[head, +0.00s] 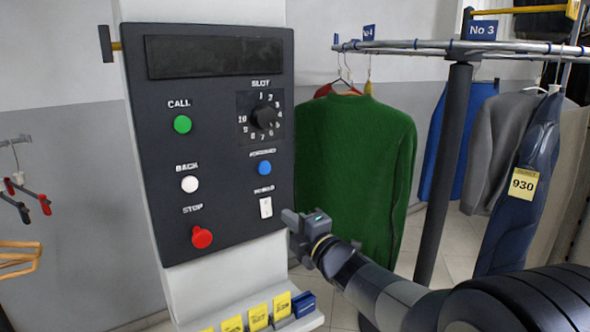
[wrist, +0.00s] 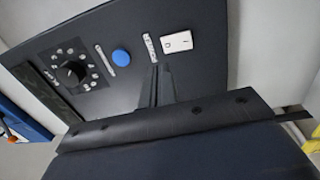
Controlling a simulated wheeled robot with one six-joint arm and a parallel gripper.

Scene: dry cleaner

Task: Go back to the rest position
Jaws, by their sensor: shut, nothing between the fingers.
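My gripper (head: 292,217) is at the lower right edge of the dark control panel (head: 215,220), close to the white power rocker switch (head: 266,207). Its jaws are shut with nothing in them. In the wrist view the shut fingers (wrist: 160,85) point at the panel, just beside the white switch (wrist: 176,42) and below the blue button (wrist: 121,57). I cannot tell whether the fingertips touch the panel. My arm reaches in from the lower right in the head view.
The panel has a green button (head: 182,124), a white button (head: 190,184), a red stop button (head: 201,237) and a slot dial (head: 263,116). A ledge with yellow tags (head: 258,317) is below. A green sweater (head: 355,160) and other garments hang on a rail (head: 440,46) at right.

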